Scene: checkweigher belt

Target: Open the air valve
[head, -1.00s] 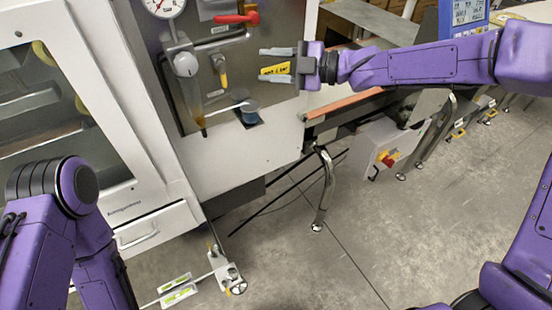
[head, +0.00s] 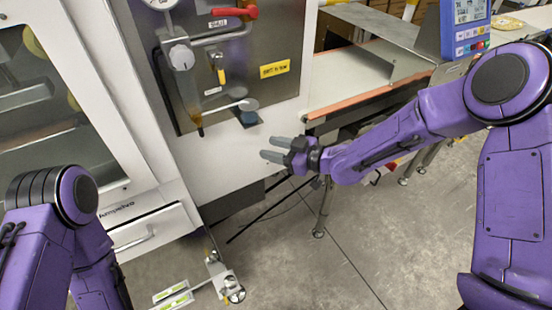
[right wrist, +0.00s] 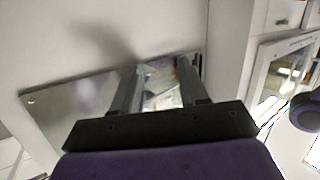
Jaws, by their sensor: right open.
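A steel air panel (head: 145,55) is on the front of the white machine. Near its top, a red lever handle (head: 232,12) lies roughly level, close to a horizontal pipe (head: 222,36). A smaller valve with a yellow handle (head: 221,75) hangs below the pipe, its handle pointing down. I cannot tell from the picture which one is the air valve. My right gripper (head: 267,148) is open and empty, low and right of both handles, in front of the machine's lower white face. Its spread fingers also show in the right wrist view (right wrist: 159,68). My left gripper is out of view.
A round regulator knob (head: 181,57), partly cropped gauge (head: 158,4) and yellow label (head: 275,68) are on the panel. A small round cap on a rod (head: 248,104) sticks out lower down. The belt (head: 345,75) and blue display (head: 463,25) stand right.

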